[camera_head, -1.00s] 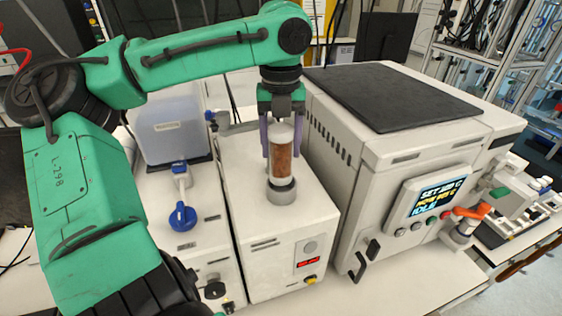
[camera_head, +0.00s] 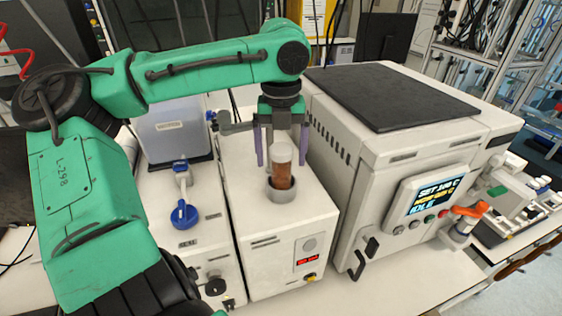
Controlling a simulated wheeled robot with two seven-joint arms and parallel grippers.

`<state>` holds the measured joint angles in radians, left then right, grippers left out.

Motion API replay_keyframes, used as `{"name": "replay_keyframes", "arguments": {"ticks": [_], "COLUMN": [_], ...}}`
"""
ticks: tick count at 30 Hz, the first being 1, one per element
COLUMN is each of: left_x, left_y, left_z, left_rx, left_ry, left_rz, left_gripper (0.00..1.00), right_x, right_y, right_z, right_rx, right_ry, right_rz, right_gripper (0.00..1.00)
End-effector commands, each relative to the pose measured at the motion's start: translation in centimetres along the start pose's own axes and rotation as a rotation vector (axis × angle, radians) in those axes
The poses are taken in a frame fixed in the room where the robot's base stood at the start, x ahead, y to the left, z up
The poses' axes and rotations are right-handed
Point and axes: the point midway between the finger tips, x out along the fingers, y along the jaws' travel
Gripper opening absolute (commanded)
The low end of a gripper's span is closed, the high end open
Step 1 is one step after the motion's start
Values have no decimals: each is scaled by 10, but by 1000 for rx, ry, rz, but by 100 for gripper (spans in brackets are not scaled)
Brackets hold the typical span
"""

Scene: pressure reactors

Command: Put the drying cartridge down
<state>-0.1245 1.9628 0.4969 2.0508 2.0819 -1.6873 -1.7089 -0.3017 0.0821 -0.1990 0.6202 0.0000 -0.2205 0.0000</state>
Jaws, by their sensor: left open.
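The drying cartridge (camera_head: 281,166) is a clear cylinder with brown filling and a pale top. It stands close to upright in a grey ring-shaped holder (camera_head: 283,194) on top of a white instrument box (camera_head: 262,226). My left gripper (camera_head: 280,155) points down from above, behind and around the cartridge's top. Its two purple fingers are spread wide, one on each side, with gaps to the cartridge. The bottom of the cartridge is hidden inside the ring. My right gripper is not in view.
A large white oven-like unit (camera_head: 378,175) with a dark top and a lit display (camera_head: 434,196) stands close on the right. On the left are a blue-handled valve (camera_head: 184,214) and a translucent container (camera_head: 174,134). The bench front is clear.

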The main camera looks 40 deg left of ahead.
Motion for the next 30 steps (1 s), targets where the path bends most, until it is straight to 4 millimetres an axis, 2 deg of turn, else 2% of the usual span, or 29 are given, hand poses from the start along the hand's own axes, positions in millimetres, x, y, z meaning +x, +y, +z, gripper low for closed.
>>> {"name": "replay_keyframes", "arguments": {"ticks": [6, 9, 12, 30], "left_x": [-61, -83, -96, -100], "left_y": [-1, 0, 0, 0], "left_z": [0, 0, 0, -1], "left_rx": [-2, -1, 1, 2], "left_ry": [-5, -1, -1, 0], "left_rz": [-1, 0, 0, -1], "left_gripper": [92, 92, 92, 92], "right_x": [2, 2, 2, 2], "right_y": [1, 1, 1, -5], "right_z": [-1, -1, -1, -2], "right_rx": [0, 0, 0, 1], "right_ry": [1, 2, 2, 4], "right_rz": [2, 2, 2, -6], "right_gripper": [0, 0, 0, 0]}}
